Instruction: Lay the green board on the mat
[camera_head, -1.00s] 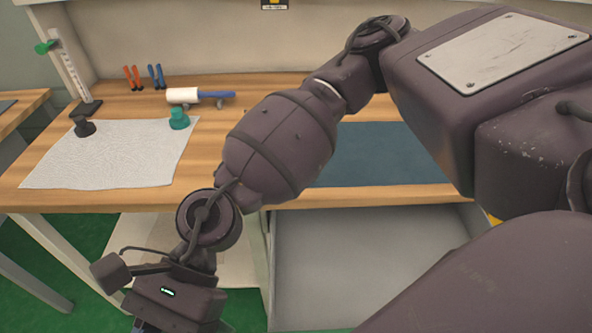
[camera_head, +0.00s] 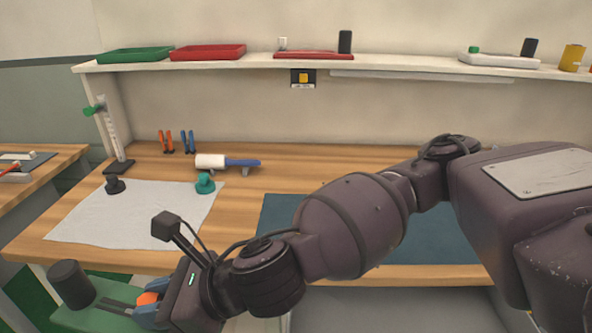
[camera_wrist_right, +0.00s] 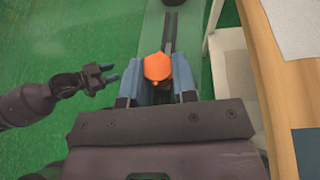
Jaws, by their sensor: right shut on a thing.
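My right gripper (camera_head: 150,306) is shut on the orange-topped knob (camera_head: 147,298) of the green board (camera_head: 85,319), at the lower left of the head view, in front of the table. The board has a dark slot and a black cylinder (camera_head: 72,284); part of it is cut off by the picture edge. In the right wrist view the board (camera_wrist_right: 150,38) stretches away from the orange knob (camera_wrist_right: 158,67). The dark blue mat (camera_head: 440,240) lies on the table, partly hidden by my right arm. My left gripper (camera_wrist_right: 108,74) shows open and empty in the right wrist view.
A measuring stand (camera_head: 115,140) is at back left. The table's front edge lies beyond the board.

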